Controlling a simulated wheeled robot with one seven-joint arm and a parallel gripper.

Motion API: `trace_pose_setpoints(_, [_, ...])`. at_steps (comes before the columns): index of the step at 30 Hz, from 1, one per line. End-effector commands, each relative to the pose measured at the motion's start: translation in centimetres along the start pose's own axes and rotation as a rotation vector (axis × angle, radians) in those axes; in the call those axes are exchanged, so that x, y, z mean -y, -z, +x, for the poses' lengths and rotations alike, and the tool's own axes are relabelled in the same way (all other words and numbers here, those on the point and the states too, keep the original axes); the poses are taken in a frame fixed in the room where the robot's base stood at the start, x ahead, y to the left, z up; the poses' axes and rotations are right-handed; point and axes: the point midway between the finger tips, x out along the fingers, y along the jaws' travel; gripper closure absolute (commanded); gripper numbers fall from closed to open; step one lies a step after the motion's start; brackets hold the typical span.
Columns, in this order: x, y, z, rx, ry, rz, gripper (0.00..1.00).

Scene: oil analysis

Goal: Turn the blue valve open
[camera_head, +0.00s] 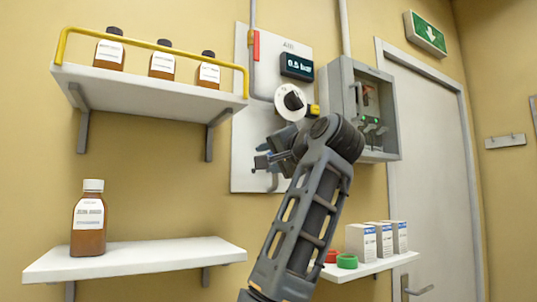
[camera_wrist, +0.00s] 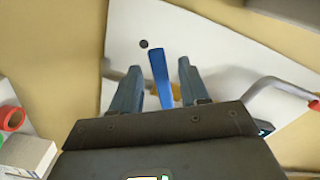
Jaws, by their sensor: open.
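The blue valve handle (camera_wrist: 160,75) shows in the wrist view as a long blue lever in front of a white panel. A yellowish fitting shows beside its lower part. My gripper (camera_wrist: 161,68) is open, with one finger on each side of the handle. A gap shows between the handle and each finger, and whether they touch is unclear. In the head view my gripper (camera_head: 262,160) is in front of the white wall panel (camera_head: 243,130), and the blue handle is hidden there behind my arm.
A red lever (camera_head: 256,46) and a display reading 0.5 bar (camera_head: 297,67) are on the panel. An open grey box (camera_head: 345,90) is to the right. A shelf with bottles (camera_head: 140,85) is left; a lower shelf holds white boxes (camera_head: 361,243).

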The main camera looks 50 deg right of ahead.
Motion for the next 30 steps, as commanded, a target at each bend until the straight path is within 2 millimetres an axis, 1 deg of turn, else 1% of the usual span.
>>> trace_pose_setpoints(3, [0.0, -0.03, 0.6, 0.001, -0.001, 0.0, 0.55])
trace_pose_setpoints(11, [-0.05, -0.04, 0.69, 0.0, 0.0, 0.0, 0.55])
trace_pose_setpoints(25, [-0.06, -0.05, 0.67, 0.0, -0.001, 0.0, 1.0])
trace_pose_setpoints(30, [-0.08, -0.05, 0.67, 0.0, -0.001, 0.0, 1.0])
